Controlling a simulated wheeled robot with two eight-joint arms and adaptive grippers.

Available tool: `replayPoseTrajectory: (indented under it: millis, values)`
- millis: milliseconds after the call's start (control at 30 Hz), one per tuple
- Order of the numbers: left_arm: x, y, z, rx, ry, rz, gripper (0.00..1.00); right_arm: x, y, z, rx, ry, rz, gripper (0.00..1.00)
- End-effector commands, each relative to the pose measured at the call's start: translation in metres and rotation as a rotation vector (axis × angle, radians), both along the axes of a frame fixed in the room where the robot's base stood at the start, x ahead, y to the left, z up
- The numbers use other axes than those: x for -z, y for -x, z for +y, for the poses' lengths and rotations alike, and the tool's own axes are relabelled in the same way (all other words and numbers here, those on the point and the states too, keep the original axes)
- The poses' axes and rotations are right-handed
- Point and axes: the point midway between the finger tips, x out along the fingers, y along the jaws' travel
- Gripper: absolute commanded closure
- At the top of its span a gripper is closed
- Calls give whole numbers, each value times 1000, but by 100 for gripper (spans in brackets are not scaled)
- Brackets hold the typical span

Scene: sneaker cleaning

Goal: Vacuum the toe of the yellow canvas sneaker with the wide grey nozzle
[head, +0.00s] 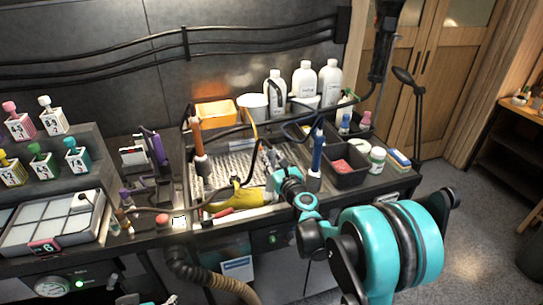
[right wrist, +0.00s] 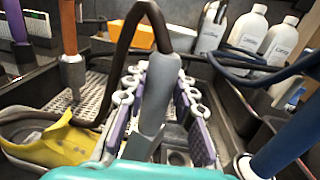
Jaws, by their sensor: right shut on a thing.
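The yellow canvas sneaker (head: 243,199) lies on the perforated tray of the workbench in the head view. It also shows at the lower left of the right wrist view (right wrist: 58,146). My right gripper (head: 275,172) is just right of the sneaker. In the right wrist view its purple-padded fingers (right wrist: 160,115) are shut around the grey nozzle (right wrist: 157,92), which has a dark hose on its upper end. The nozzle stands roughly upright there, apart from the sneaker in that picture. Its lower tip is hidden behind my teal wrist part.
An orange-handled tool (head: 197,140) stands behind the sneaker and a blue-handled tool (head: 317,155) stands to the right. White bottles (head: 303,83), an orange bin (head: 215,113) and a dark bin (head: 347,172) line the back and right. Hoses loop over the tray.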

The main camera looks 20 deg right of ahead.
Motion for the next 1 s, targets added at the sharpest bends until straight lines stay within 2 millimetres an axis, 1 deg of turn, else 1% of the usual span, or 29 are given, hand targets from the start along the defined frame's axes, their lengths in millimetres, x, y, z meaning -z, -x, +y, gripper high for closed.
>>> replayPoseTrajectory:
  millis: [67, 467, 1000]
  values:
    - [3, 0, 0, 0, 0, 0, 23, 4, 0, 0, 0, 0, 0, 100]
    - [2, 0, 0, 0, 0, 0, 23, 3, -1, 0, 0, 0, 0, 100]
    - [4, 0, 0, 0, 0, 0, 23, 3, -16, 0, 0, 0, 0, 100]
